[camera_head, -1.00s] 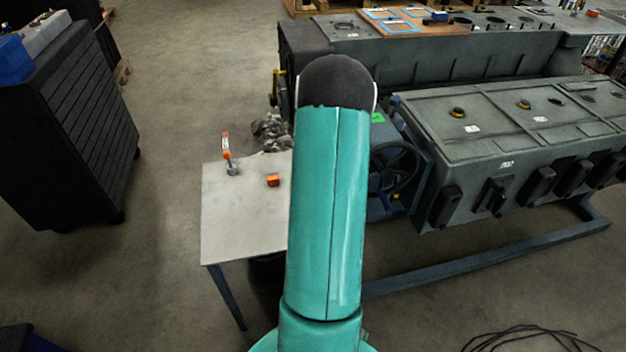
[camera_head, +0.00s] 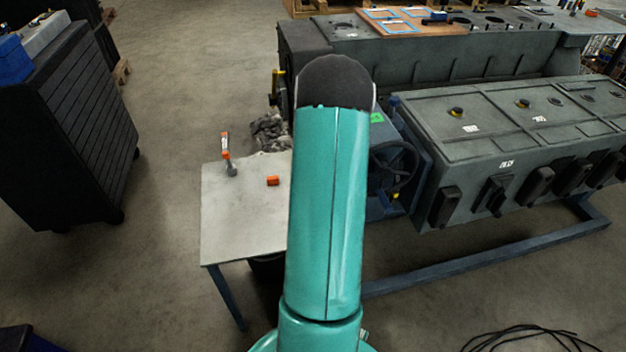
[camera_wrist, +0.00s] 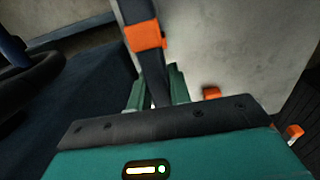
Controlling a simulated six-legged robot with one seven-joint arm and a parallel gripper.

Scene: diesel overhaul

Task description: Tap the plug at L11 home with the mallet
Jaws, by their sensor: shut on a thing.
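In the wrist view my gripper (camera_wrist: 155,98) is shut on a dark handle with an orange band (camera_wrist: 146,36), which I take to be the mallet. Its upper end runs out of the picture and no mallet head shows. In the head view my arm hides the gripper and the held tool. The grey engine block (camera_head: 510,125) stands at the right. Two dark and yellow caps, one left (camera_head: 456,112) and one right (camera_head: 522,104), sit on its top. White tags lie beside them, too small to read, so I cannot tell which place is L11.
A pale table (camera_head: 240,225) stands left of my arm, bearing an orange block (camera_head: 272,181) and an orange-handled upright item (camera_head: 226,150). A handwheel (camera_head: 392,167) is right of my arm. A dark cabinet (camera_head: 75,125) stands at the left. Cables (camera_head: 520,338) lie on the floor.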

